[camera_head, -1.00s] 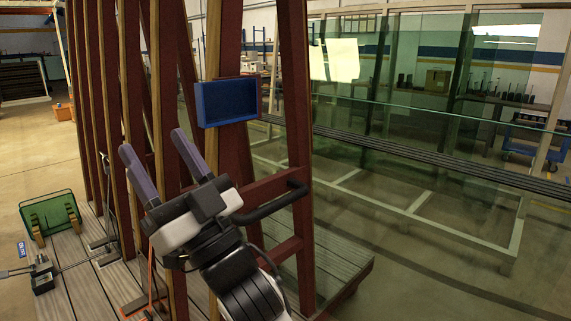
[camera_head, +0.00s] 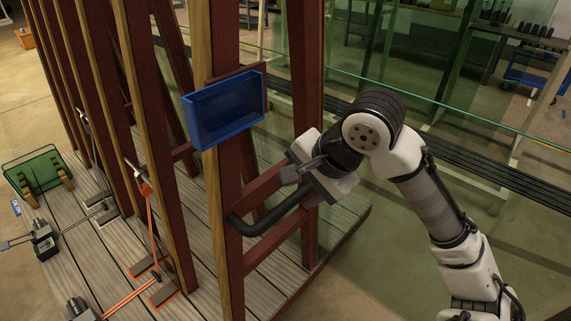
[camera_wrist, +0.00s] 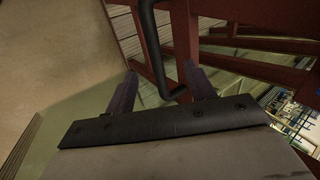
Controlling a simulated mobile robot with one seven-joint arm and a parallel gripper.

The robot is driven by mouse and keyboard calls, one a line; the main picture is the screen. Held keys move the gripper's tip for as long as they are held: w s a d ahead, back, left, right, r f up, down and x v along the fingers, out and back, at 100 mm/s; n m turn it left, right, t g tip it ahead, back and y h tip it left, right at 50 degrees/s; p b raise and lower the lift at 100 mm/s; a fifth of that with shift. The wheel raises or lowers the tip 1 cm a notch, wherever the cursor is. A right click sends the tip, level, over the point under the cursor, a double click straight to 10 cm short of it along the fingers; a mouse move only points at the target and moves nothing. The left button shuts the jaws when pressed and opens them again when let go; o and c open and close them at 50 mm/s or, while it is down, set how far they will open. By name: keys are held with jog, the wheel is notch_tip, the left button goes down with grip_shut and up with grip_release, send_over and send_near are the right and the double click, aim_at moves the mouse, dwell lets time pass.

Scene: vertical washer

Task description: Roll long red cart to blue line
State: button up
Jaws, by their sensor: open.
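The long red cart (camera_head: 228,165) has tall red posts faced with wood strips and a grey plank deck. It fills the left and middle of the head view. Its black bent handle (camera_head: 270,222) is fixed to the near end post; in the wrist view the handle (camera_wrist: 152,50) runs down between and beyond my fingers. My gripper (camera_head: 300,178) is open and empty, close beside the handle and just above it in the head view. In the wrist view, the two purple-grey fingers of my gripper (camera_wrist: 160,85) stand apart. I cannot make out a blue line on the floor.
A blue bin (camera_head: 225,112) hangs on the cart's end post above the handle. A glass-fronted machine (camera_head: 440,125) stands behind the cart. Bare floor shows at far left and lower right.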

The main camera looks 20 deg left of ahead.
aim_at(282, 209)
jog(key=b+x, duration=0.2)
jog(key=x, duration=0.1)
jog(key=b+x, duration=0.3)
jog(key=x, duration=0.1)
jog(key=d+b+x, duration=0.1)
jog(key=b+x, duration=0.2)
jog(key=shift+a+f, duration=0.1)
jog(key=shift+f, duration=0.4)
jog(key=shift+b+x, duration=0.6)
jog(key=shift+x, duration=0.4)
grip_shut()
